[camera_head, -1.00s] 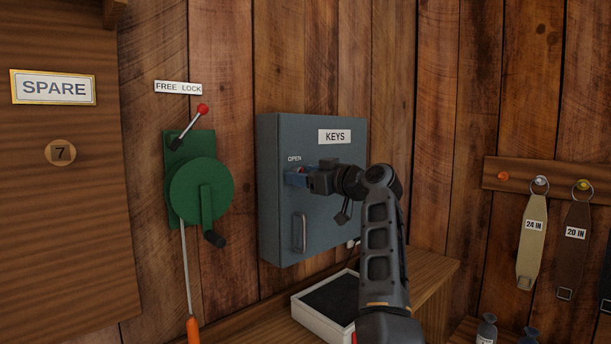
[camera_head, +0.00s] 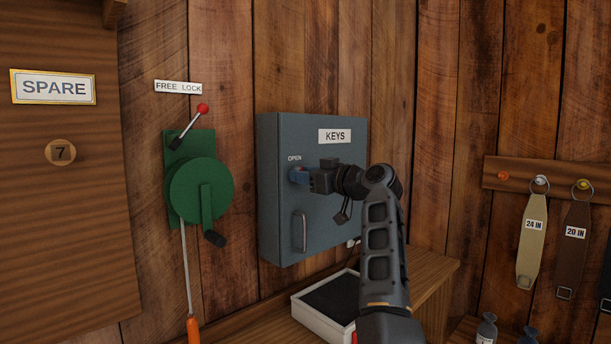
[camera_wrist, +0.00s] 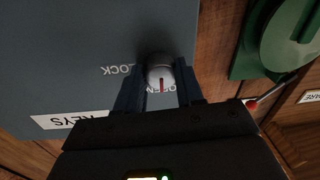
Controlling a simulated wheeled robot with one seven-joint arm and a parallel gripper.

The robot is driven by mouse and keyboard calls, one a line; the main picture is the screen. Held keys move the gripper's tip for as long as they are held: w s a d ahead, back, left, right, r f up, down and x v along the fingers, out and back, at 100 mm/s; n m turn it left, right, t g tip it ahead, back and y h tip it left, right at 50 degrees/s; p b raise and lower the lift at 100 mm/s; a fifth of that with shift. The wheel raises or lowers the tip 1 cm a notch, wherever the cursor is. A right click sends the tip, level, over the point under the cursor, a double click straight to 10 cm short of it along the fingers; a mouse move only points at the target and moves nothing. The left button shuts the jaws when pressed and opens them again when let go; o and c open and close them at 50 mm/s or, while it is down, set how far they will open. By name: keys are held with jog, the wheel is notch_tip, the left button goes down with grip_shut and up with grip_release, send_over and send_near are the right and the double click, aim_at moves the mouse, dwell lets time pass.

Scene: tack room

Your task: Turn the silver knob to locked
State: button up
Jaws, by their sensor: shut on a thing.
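The silver knob (camera_wrist: 160,68) is on the face of the grey key cabinet (camera_head: 275,220). In the wrist view it sits between the two fingers of my gripper (camera_wrist: 158,88), which is shut on it. The red mark on the knob points down in that view, towards the partly covered OPEN label (camera_wrist: 172,91). The LOCK label (camera_wrist: 122,70) is to the knob's left there, upside down. In the head view my gripper (camera_head: 298,175) reaches the cabinet just below the OPEN label (camera_head: 294,158); it hides the knob and the LOCK label there.
A green winch (camera_head: 190,190) with a red-tipped lever (camera_head: 190,125) is on the wall left of the cabinet. The cabinet's handle (camera_head: 300,232) is below my gripper. A white-rimmed tray (camera_head: 318,322) is on the bench below. Straps (camera_head: 531,245) hang at right.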

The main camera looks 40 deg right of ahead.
jog(key=shift+a+m+t+h+p, duration=0.1)
jog(key=shift+m+t+h+p, duration=0.15)
jog(key=shift+m+p, duration=3.15)
jog(key=shift+m+t+h+p, duration=0.25)
jog(key=shift+m+p, duration=0.8)
jog(key=shift+m, duration=4.65)
jog(key=shift+f, duration=0.1)
jog(key=o, duration=1)
jog(key=shift+o, duration=0.2)
jog(key=shift+s, duration=0.15)
jog(key=s+b, duration=0.1)
jog(key=s, duration=0.6)
jog(key=shift+s+f, duration=0.25)
